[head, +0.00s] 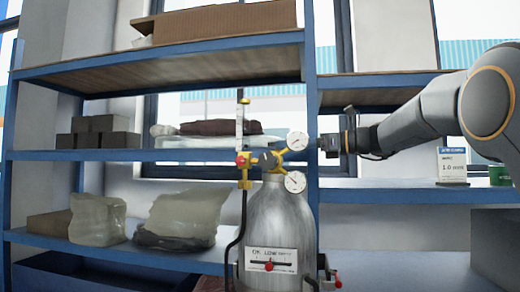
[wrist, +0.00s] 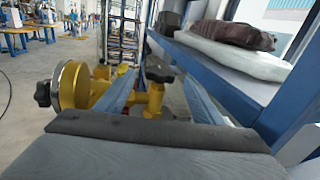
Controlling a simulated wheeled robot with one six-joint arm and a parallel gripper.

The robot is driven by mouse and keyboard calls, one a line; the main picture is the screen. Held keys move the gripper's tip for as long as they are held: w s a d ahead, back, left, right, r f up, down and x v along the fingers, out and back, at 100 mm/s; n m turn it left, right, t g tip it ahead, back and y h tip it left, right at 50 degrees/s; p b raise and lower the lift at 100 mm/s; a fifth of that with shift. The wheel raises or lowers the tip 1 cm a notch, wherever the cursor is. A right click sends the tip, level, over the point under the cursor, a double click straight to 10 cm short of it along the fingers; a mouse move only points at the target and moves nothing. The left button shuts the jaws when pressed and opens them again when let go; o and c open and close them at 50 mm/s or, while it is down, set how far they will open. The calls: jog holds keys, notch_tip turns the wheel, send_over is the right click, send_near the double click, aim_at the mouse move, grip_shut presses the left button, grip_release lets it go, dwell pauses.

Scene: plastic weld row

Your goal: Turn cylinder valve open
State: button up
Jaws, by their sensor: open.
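A grey gas cylinder (head: 275,225) stands upright in the middle of the head view, with a white label on its front. A yellow valve and regulator body (wrist: 140,105) sits on its top, with two round white gauges (head: 297,141). A black valve knob (wrist: 158,69) shows between my fingertips in the wrist view. My gripper (wrist: 155,78) is open, its two blue-grey fingers either side of the yellow stem and knob. Whether the fingers touch the knob cannot be told. In the head view my gripper comes in from the right, and the gauges partly cover its fingers.
A second black knob (wrist: 42,93) is on the regulator's left side. A clear flow tube (head: 240,125) rises left of the cylinder. Blue shelving (head: 200,60) with boxes and wrapped bags stands close behind. A white carton (head: 452,164) and green can (head: 500,175) are at right.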

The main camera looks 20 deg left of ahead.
jog(key=shift+a+r+m, duration=0.2)
jog(key=shift+a+m, duration=0.1)
jog(key=shift+a, duration=0.45)
jog(key=a+p, duration=0.1)
jog(key=a, duration=0.3)
jog(key=w+a+p, duration=0.1)
jog(key=a, duration=0.1)
jog(key=shift+w+a+f+p, duration=0.1)
jog(key=shift+a+p, duration=0.2)
jog(key=shift+a, duration=0.1)
jog(key=c, duration=1)
